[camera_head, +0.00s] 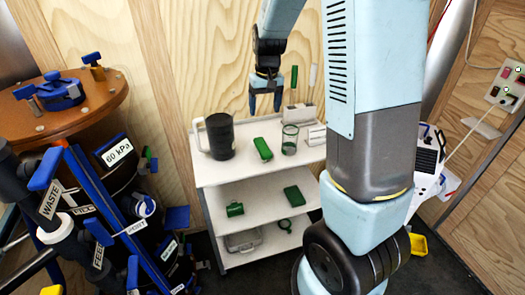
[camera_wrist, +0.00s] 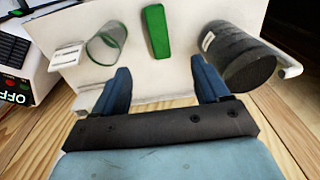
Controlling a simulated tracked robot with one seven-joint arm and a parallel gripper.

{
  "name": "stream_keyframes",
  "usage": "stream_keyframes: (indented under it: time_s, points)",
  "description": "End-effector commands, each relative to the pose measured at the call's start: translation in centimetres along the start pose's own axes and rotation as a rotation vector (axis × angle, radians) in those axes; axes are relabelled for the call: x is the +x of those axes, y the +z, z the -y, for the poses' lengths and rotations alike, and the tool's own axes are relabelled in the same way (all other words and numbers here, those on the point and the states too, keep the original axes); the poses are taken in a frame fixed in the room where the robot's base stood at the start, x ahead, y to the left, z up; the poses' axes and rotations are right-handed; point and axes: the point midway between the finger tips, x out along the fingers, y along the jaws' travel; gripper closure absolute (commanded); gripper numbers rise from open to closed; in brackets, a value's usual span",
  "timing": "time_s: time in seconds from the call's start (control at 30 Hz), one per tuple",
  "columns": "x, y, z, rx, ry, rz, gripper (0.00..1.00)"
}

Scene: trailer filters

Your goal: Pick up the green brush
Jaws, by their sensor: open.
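A long green block-shaped object (camera_head: 262,148), which looks like the green brush, lies on the top shelf of the white cart (camera_head: 215,177). It also shows in the wrist view (camera_wrist: 157,32), lying ahead of the fingers and roughly centred between them. Its bristles cannot be made out. My gripper (camera_head: 265,100) is open and empty, pointing down above the back of the top shelf. Its two blue fingers also show in the wrist view (camera_wrist: 161,72), apart from the green object. A slim upright green piece (camera_head: 294,77) shows behind the shelf near the wall; I cannot tell what it is.
A dark mug (camera_head: 220,137) stands left of the green object, a clear green-rimmed glass (camera_head: 289,140) right of it. White holders (camera_head: 316,135) sit farther right. Blue-handled pipework (camera_head: 110,215) crowds the left.

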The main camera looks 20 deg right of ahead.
Motion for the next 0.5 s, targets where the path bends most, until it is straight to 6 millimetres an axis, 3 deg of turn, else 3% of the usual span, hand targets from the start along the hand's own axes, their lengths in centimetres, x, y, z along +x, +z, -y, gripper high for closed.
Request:
stream_keyframes:
  time_s: [0.1,0.5]
  points:
    - [2.6,-1.3,-0.1,-0.003,0.016,0.032,0.26]
    - [6.7,-2.2,-0.4,-0.003,0.031,0.06,0.26]
